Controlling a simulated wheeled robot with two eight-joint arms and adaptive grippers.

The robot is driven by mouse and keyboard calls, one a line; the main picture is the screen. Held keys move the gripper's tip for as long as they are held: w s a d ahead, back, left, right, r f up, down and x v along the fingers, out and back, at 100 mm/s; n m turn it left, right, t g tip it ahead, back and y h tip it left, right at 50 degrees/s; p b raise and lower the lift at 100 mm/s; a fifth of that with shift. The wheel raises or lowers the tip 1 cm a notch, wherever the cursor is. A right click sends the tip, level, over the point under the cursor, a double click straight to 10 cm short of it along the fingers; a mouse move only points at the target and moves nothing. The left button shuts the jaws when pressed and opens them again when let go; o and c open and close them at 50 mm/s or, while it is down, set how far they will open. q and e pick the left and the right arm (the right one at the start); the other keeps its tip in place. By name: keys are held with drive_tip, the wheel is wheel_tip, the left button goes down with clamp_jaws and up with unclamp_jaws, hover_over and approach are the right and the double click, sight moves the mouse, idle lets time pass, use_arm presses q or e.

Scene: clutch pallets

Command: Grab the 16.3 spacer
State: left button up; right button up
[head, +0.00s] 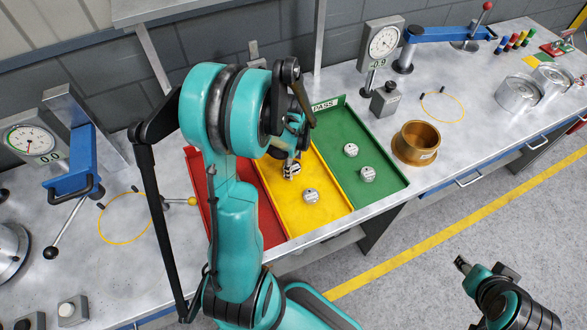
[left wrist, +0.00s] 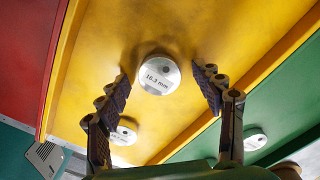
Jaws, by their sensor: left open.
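The 16.3 spacer, a pale round disc marked "16.3 mm" (left wrist: 160,73), lies on the yellow section (left wrist: 230,35) of the tray. In the left wrist view it sits between and just beyond the fingertips of my left gripper (left wrist: 164,85). The fingers are spread on either side, with visible gaps to the disc. In the head view my left gripper (head: 291,165) is low over the yellow section, partly hiding a spacer (head: 296,169) beneath it. My right gripper (head: 464,263) is over the floor at lower right, far from the tray; its jaws are too small to judge.
Another spacer (head: 311,195) lies nearby on yellow, and two spacers (head: 350,150) (head: 367,173) lie on the green section marked PASS. The red section (head: 262,226) is at left. A brass ring (head: 416,145) stands right of the tray; dial gauges stand behind and left.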

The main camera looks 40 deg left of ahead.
use_arm(q)
drive_tip(key=shift+r, duration=0.1)
drive_tip(key=c, duration=1.5)
drive_tip(key=shift+o, duration=0.2)
drive_tip(key=shift+r, duration=0.1)
